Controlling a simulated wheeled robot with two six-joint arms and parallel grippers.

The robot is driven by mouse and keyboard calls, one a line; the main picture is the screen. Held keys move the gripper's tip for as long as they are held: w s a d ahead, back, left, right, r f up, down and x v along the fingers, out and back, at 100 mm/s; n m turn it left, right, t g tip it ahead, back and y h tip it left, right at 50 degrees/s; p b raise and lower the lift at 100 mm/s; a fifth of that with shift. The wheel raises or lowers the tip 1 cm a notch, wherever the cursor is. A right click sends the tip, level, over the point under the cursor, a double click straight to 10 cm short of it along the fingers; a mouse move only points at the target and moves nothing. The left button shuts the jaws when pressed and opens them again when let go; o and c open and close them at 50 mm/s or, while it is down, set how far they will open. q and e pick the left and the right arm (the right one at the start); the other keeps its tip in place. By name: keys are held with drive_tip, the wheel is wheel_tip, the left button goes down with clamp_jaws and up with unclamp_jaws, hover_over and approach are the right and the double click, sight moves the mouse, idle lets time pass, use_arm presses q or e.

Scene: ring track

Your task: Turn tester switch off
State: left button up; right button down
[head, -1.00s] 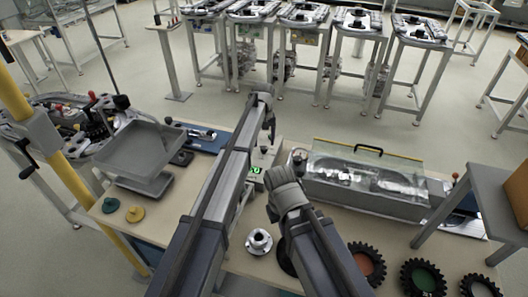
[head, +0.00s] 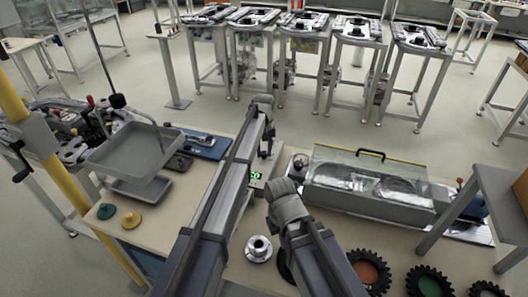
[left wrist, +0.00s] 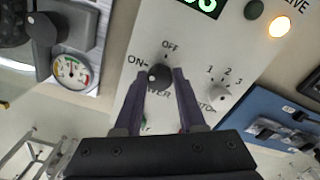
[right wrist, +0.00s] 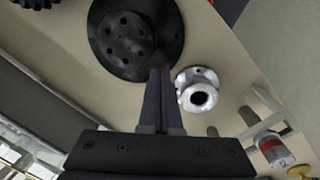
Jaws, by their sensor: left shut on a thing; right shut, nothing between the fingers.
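The tester, a pale panel (left wrist: 235,60) with a lit green display (left wrist: 207,5), fills much of the left wrist view. Its dark round switch knob (left wrist: 159,79) sits beside the ON and OFF labels; I cannot tell surely which its pale mark points to. My left gripper (left wrist: 160,73) is shut on this knob, one finger on each side. In the head view the left arm partly hides the tester, whose green display (head: 256,175) shows. My right gripper (right wrist: 160,73) is shut and empty, above the bench beside a silver flanged part (right wrist: 197,90).
An amber LIVE lamp (left wrist: 280,27) is lit, and a numbered selector knob (left wrist: 219,93) is close to the left gripper. A clear-lidded case (head: 370,182) stands right of the tester, a grey tray (head: 137,152) left. Black toothed rings (head: 370,270) lie at front right.

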use_arm(q)
clamp_jaws()
drive_tip(key=shift+m, duration=0.3)
drive_tip(key=m, duration=0.7)
drive_tip(key=shift+m, duration=0.3)
drive_tip(key=m, duration=0.9)
drive_tip(key=shift+m, duration=0.5)
